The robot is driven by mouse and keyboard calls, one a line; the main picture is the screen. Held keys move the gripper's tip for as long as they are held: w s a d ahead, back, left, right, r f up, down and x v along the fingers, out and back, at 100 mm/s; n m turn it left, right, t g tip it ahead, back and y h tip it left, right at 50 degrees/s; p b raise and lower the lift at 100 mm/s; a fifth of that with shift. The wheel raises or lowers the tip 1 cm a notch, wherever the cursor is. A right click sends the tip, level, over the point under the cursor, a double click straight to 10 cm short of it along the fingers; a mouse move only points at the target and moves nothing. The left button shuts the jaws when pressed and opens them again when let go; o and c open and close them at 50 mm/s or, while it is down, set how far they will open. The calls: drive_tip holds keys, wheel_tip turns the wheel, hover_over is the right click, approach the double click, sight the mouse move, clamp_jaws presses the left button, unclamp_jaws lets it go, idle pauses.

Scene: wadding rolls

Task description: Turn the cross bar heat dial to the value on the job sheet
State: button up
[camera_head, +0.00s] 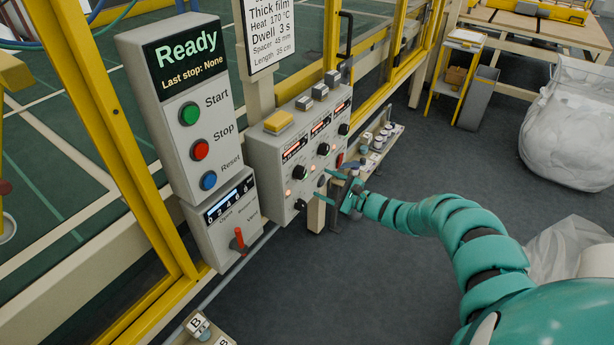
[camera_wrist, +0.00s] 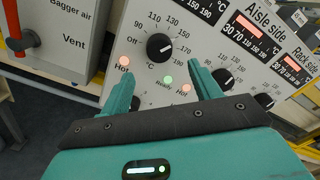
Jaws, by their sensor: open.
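The grey control panel (camera_head: 268,160) carries three black heat dials in a row. The leftmost dial (camera_head: 300,172) shows large in the wrist view (camera_wrist: 160,47), with a scale from Off through 90 to about 190 °C. A pale mark on its knob points roughly right; its exact value I cannot tell. The name above this dial is out of the wrist view. The job sheet (camera_head: 268,30) reads Heat 170 °C. My gripper (camera_head: 330,188) is open and empty in front of the panel. In the wrist view its fingers (camera_wrist: 163,85) are below the dial, spread to either side.
Other dials (camera_wrist: 222,78) sit right, under "Aisle side" and another side label. A Start/Stop/Reset box (camera_head: 190,120) and a red-handled valve (camera_head: 238,240) stand left.

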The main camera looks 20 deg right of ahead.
sight(303, 174)
drive_tip(key=b+x, duration=0.1)
drive_tip(key=x, duration=0.6)
drive_tip(key=shift+w+a, duration=0.2)
drive_tip(key=shift+w, duration=0.05)
drive_tip(key=c, duration=1)
